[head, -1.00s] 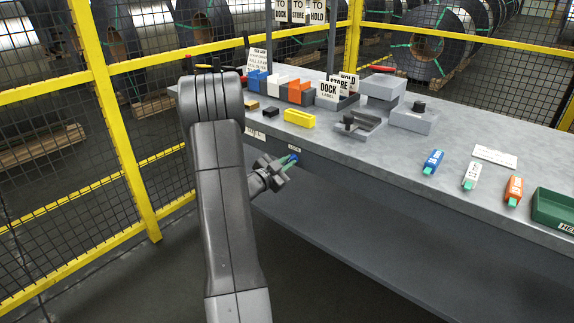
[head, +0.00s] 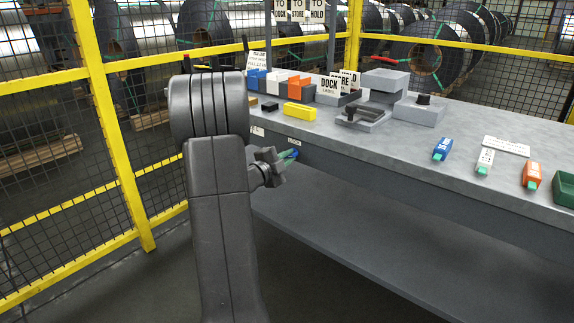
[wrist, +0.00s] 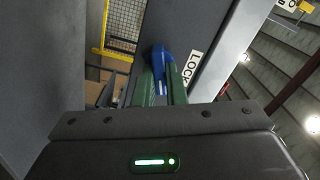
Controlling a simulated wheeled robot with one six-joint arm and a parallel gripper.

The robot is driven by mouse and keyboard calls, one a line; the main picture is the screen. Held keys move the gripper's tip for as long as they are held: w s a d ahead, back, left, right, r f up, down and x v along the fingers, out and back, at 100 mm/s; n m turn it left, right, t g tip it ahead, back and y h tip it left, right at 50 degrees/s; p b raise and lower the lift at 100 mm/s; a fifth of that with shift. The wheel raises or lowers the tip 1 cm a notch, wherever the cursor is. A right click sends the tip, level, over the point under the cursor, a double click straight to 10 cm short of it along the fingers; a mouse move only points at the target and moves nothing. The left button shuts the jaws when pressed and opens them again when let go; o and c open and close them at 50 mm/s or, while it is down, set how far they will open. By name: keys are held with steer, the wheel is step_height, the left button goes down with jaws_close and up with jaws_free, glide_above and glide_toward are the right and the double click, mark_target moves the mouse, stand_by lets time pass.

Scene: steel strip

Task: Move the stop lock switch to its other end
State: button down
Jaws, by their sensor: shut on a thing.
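The stop lock switch shows as a blue knob on the bench's front face, just below a small white label. It is clearest in the wrist view (wrist: 161,60), beside a label reading LOCK (wrist: 191,68), and shows small in the head view (head: 294,153). My gripper (head: 288,157) is at the front of the bench with its green fingers (wrist: 160,85) shut on the blue knob, one on each side. The fingers hide the knob's sides, and I cannot tell which end of its travel it is at.
The steel bench (head: 400,155) stands above and right of my gripper. On it are a yellow block (head: 299,115), grey fixtures (head: 361,117), a blue marker-like piece (head: 442,149), and an orange one (head: 531,175). A yellow-framed mesh fence (head: 112,130) stands left. Open space lies below the benchtop.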

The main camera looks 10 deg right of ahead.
steer(key=shift+f+m, duration=0.1)
steer(key=shift+m, duration=0.2)
steer(key=c, duration=1.5)
jaws_free()
steer(key=shift+s+a, duration=0.1)
steer(key=p+v, duration=0.1)
steer(key=v, duration=1.2)
steer(key=shift+s+a, duration=0.2)
steer(key=shift+d, duration=0.1)
steer(key=b+x, duration=0.1)
steer(key=x, duration=1.2)
steer(key=shift+w+d, duration=0.2)
steer(key=shift+w, duration=0.1)
